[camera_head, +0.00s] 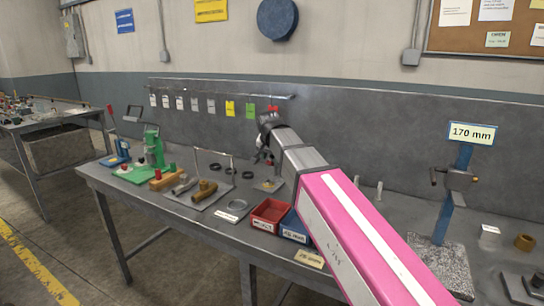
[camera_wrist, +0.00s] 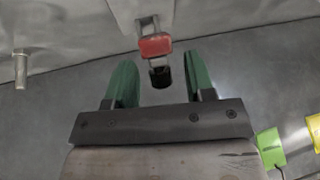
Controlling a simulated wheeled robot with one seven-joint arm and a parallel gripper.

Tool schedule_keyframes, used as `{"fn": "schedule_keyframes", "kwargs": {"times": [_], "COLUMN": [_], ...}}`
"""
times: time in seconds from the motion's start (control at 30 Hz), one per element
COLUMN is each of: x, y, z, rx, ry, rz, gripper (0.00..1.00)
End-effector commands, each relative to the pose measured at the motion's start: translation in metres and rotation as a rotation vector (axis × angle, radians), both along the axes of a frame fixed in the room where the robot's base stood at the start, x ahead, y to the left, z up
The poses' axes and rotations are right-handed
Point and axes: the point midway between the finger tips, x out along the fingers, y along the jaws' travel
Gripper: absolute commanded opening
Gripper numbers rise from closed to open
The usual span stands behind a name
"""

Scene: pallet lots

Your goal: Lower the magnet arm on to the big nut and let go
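My gripper (camera_head: 266,148) is above the back of the bench, partly hidden by my own arm in the head view. In the wrist view its two green fingers (camera_wrist: 160,82) are apart. Between and just beyond them is a grey bar with a red block (camera_wrist: 155,45) and a dark end (camera_wrist: 161,76), which seems to be the magnet arm. Gaps show on both sides, so the fingers do not grip it. A small plate (camera_head: 268,186) with a brass-coloured piece lies below my gripper in the head view; I cannot tell whether that piece is the big nut.
A red bin (camera_head: 269,214) and a blue bin (camera_head: 294,227) stand at the bench's front. Left are dark rings, brass parts on a plate (camera_head: 198,195) and a green press (camera_head: 152,150). A measuring stand (camera_head: 455,195) is at right. Hanging tags line the back wall.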

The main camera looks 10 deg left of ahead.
Motion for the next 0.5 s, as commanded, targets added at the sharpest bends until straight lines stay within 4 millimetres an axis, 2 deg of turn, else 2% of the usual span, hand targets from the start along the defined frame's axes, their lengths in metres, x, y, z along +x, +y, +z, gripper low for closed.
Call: {"fn": "schedule_keyframes", "kwargs": {"times": [0.33,0.5], "x": [0.000,-0.010], "y": [-0.001,-0.001], "z": [0.004,0.020], "rx": [-0.002,-0.002], "ry": [-0.005,-0.006], "rz": [0.001,0.001], "gripper": [0.48,0.48]}}
